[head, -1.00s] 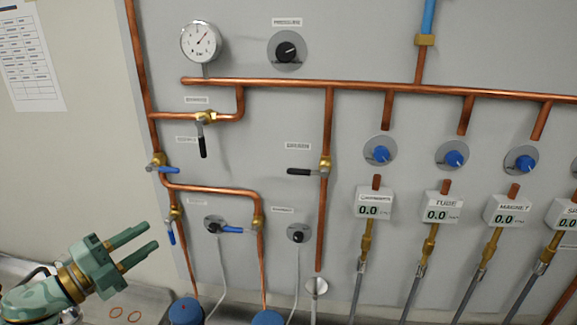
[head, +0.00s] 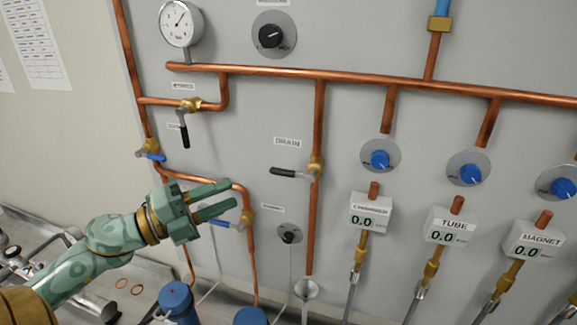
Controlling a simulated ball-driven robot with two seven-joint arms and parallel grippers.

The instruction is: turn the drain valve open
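The drain valve (head: 316,168) is a brass body on a vertical copper pipe, right of the middle of the head view. Its black-gripped lever (head: 285,172) points left, crosswise to the pipe. Below, the pipe ends over a pale funnel (head: 306,288). My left gripper (head: 234,194) is open and empty, its two green fingers apart and pointing right. In the picture it is left of and a little below the lever, not touching it. It hides part of another pipe. My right gripper is out of view.
A blue-handled valve (head: 248,217) sits just below my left fingertips. Another black-handled valve (head: 184,134) hangs at upper left, under a gauge (head: 181,23). A black knob (head: 289,234) is below the drain lever. Blue knobs (head: 380,158) and readout boxes line the right.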

